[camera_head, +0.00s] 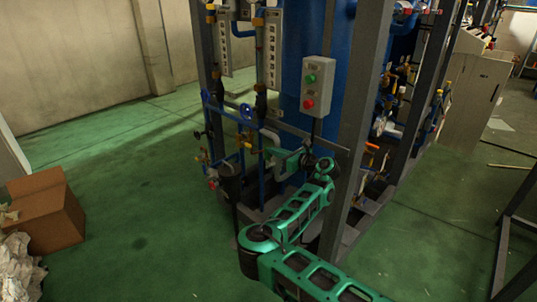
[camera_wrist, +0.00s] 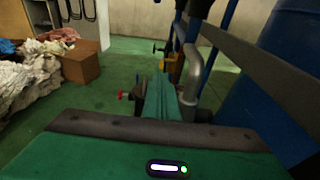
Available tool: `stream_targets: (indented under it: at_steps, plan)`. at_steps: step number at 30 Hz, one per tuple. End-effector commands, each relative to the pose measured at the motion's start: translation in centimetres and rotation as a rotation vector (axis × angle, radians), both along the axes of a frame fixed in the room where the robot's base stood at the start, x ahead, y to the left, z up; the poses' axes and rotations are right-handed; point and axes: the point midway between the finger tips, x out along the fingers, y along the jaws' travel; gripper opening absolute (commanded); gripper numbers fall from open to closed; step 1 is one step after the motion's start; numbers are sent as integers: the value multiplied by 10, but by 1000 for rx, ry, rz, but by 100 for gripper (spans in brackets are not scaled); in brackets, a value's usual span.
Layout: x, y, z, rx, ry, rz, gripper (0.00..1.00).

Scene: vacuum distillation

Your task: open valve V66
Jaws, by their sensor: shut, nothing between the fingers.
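No valve label is legible, so I cannot tell which valve is V66. In the head view, a blue handwheel (camera_head: 246,111) is on the pipework left of the blue tank, with a red knob (camera_head: 212,185) low on the left. My gripper (camera_head: 268,152) is among the pipes, below and right of the blue handwheel. In the wrist view, my gripper's green fingers (camera_wrist: 160,84) are shut and empty. A red knob (camera_wrist: 121,94) is left of them, apart. A yellow fitting (camera_wrist: 172,67) and a grey bent pipe (camera_wrist: 193,76) are beyond and to the right.
A grey control box (camera_head: 316,86) with green and red buttons hangs on the frame above my wrist. A dark frame post (camera_head: 355,120) stands close right of my arm. A cardboard box (camera_head: 45,211) is at the left. The green floor (camera_head: 135,190) between is clear.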

Motion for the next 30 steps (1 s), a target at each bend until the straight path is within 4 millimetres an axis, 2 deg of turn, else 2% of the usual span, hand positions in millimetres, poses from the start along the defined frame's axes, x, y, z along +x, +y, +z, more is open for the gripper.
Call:
stream_targets:
  at_steps: [1, 21, 26, 30]
  plan:
    - [3, 14, 14, 10, -17, 13, 0]
    - [13, 10, 4, 3, -3, 10, 0]
    - [4, 4, 6, 2, -3, 12, 0]
    - [-13, -6, 9, 1, 1, 15, 0]
